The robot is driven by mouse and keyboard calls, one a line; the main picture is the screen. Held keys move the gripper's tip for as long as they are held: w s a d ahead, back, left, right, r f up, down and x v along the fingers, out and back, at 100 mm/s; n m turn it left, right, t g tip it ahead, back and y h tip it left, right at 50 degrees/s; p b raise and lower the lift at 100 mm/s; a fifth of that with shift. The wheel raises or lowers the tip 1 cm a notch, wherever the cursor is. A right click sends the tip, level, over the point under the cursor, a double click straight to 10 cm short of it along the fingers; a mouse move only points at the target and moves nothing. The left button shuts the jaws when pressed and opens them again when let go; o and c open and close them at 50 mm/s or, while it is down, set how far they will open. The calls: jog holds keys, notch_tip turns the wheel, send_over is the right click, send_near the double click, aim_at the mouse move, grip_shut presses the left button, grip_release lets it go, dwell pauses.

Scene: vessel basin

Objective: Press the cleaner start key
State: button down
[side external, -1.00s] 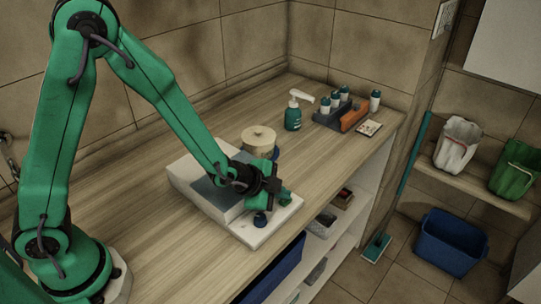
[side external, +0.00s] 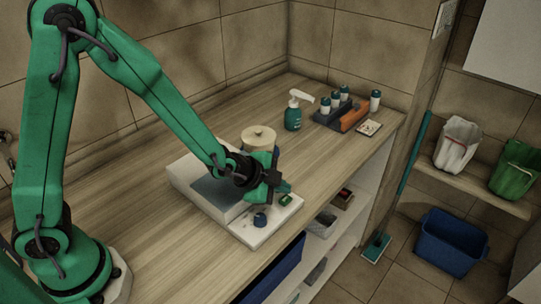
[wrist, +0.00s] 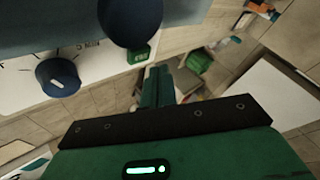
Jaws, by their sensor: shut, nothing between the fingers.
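The cleaner (side external: 180,180) is a low pale box with a grey basin and a white front panel. A small green key (side external: 285,199) lies on the panel, right of a dark blue knob (side external: 260,219). In the wrist view, the green key (wrist: 141,55) has pale lettering, and the knob (wrist: 58,77) has dial marks around it. My gripper (side external: 283,186) is shut and empty, above the panel near the key and apart from it. Its green fingers show in the wrist view (wrist: 158,84). A large blue round part there partly covers the key's surroundings; I cannot tell what it is.
A cream-lidded container (side external: 258,138) stands behind the cleaner. A teal pump bottle (side external: 293,116) and a rack of small bottles (side external: 335,115) stand farther back. The counter's front edge is close to the panel. The counter left of the cleaner is clear.

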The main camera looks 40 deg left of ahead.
aim_at(279, 200)
jog(key=shift+r, duration=2.15)
jog(key=s+a+r+n+g+y, duration=0.1)
jog(key=s+a+r+n+y, duration=0.1)
jog(key=s+a+r+n, duration=0.65)
jog(key=s+a+r+n+g, duration=0.1)
jog(key=s+a+r+n, duration=0.1)
jog(key=s, duration=0.4)
jog(key=s+a+r+n+g+y, duration=0.1)
jog(key=s+a+r+n, duration=0.2)
jog(key=s, duration=0.4)
jog(key=shift+s+a+r, duration=0.25)
jog(key=shift+a+r, duration=0.45)
